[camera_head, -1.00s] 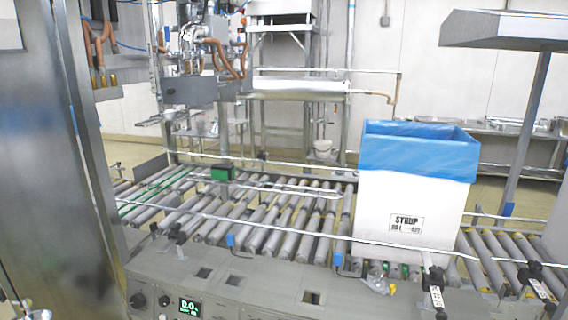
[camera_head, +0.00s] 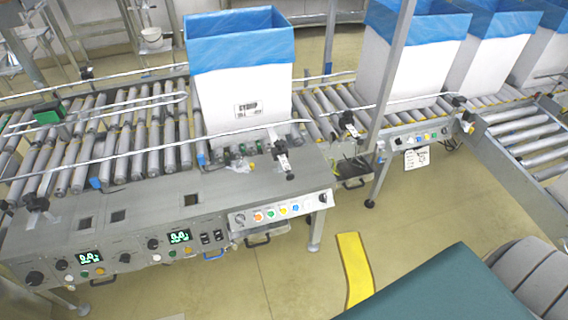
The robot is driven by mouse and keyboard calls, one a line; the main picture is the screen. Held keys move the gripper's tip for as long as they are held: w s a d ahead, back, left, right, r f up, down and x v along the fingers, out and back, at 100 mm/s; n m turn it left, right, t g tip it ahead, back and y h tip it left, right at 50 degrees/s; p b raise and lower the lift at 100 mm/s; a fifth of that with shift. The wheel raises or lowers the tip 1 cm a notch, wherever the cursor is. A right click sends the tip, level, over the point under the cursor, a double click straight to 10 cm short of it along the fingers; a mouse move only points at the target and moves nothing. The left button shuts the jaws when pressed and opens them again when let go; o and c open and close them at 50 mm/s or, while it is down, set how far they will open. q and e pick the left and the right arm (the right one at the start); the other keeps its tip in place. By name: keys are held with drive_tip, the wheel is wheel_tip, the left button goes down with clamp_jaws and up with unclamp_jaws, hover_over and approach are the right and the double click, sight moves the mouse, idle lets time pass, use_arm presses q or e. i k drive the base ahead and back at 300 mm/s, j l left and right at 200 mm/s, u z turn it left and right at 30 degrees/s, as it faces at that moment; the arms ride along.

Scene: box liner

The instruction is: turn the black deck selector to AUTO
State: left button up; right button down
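The control panel (camera_head: 180,241) runs along the front of the roller conveyor deck at the lower left. Several black knobs sit on it, including a large one (camera_head: 35,278) at the far left, one (camera_head: 125,258) near the middle and one (camera_head: 153,243) beside the right green display (camera_head: 179,236). A small dark round selector (camera_head: 240,218) is at the left end of the light button box (camera_head: 280,209). The labels are too small to read, so I cannot tell which is the deck selector or where it points. Neither gripper is in view.
A white box with a blue liner (camera_head: 242,95) stands on the rollers (camera_head: 130,130). More lined boxes (camera_head: 415,70) stand to the right. A yellow floor strip (camera_head: 355,270) lies in front on clear floor. A dark teal surface (camera_head: 440,290) fills the lower right.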

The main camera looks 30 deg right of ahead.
sight(323, 198)
drive_tip(key=k+z, duration=0.1)
drive_tip(key=z, duration=0.7)
